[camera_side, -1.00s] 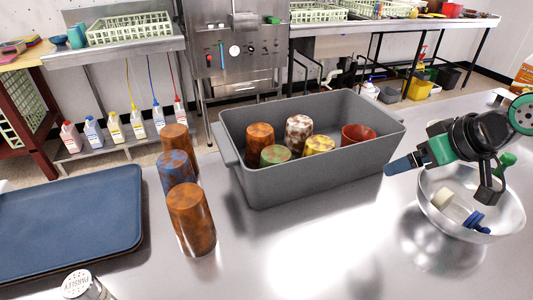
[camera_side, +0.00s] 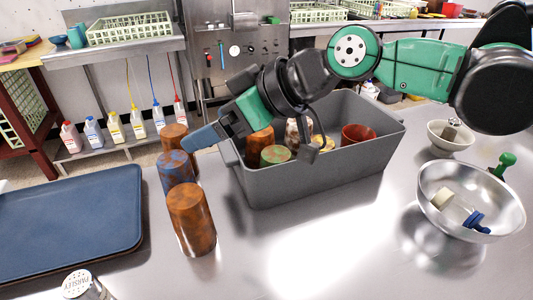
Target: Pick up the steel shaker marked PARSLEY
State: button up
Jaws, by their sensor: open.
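The steel shaker marked PARSLEY (camera_side: 80,284) stands at the bottom left of the view, its white lettered top showing and its lower body cut off by the frame edge. My gripper (camera_side: 200,142) is at the left end of the grey tub, up and to the right of the shaker and well apart from it. Its blue finger points left, in front of or above the far brown and blue tumblers. The jaws are open, and I see nothing between them.
A blue tray (camera_side: 70,225) lies left. Brown tumblers (camera_side: 191,220) and a blue one (camera_side: 176,172) stand between it and the grey tub (camera_side: 300,188), which holds several tumblers. A steel bowl (camera_side: 430,205) with small items and a smaller bowl (camera_side: 440,140) stand right.

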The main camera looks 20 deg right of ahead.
jog(key=s+a+f+n+g+y, duration=0.1)
jog(key=s+a+f+n+y, duration=0.15)
jog(key=a, duration=0.85)
jog(key=n+g+y, duration=0.2)
send_over(100, 293)
jog(key=s+d, duration=0.2)
jog(key=f, duration=1)
jog(key=w+f, duration=0.1)
jog(key=f, duration=0.4)
jog(key=shift+d+f, duration=0.1)
jog(key=shift+d, duration=0.3)
jog(key=shift+x, duration=2.75)
jog(key=shift+f, duration=0.1)
grip_shut()
